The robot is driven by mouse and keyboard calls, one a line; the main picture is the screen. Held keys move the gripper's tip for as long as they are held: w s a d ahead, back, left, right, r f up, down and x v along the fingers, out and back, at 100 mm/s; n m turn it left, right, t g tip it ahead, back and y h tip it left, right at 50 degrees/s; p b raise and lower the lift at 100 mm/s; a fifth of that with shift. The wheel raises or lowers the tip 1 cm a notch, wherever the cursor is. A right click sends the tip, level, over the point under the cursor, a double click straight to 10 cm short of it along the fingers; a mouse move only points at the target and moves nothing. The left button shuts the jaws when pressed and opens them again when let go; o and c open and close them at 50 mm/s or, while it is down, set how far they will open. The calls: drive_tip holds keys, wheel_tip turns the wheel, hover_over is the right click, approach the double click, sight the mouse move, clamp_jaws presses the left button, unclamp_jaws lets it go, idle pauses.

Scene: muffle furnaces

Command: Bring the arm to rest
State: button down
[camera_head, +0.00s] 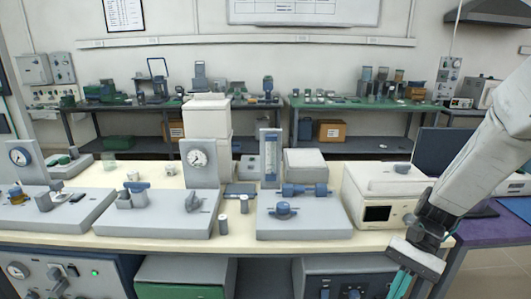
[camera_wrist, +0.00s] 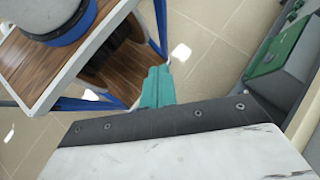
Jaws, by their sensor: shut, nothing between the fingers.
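My arm comes in from the right edge in the head view and hangs down past the table's right front corner. My gripper (camera_head: 399,285) points downward there, with its teal fingers together and empty. The fingertips lie close to the lower picture edge. In the wrist view my gripper (camera_wrist: 155,87) shows its teal fingers closed together, with nothing between them, above a tiled floor (camera_wrist: 215,50).
A white device with a dark display (camera_head: 377,213) stands on the cream worktop (camera_head: 240,232) left of my gripper. A purple-topped table (camera_head: 485,229) is to the right. In the wrist view, a wooden shelf with blue legs (camera_wrist: 50,70) is left and a green panel (camera_wrist: 278,45) right.

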drive_tip(key=s+r+n+t+h, duration=0.7)
drive_tip(key=s+r, duration=0.5)
drive_tip(key=r, duration=0.5)
drive_tip(key=shift+s+a+r+n+t, duration=0.15)
drive_tip(key=shift+s+a+n+t, duration=0.1)
drive_tip(key=shift+a+n+t, duration=0.25)
drive_tip(key=shift+d, duration=0.1)
idle(0.9)
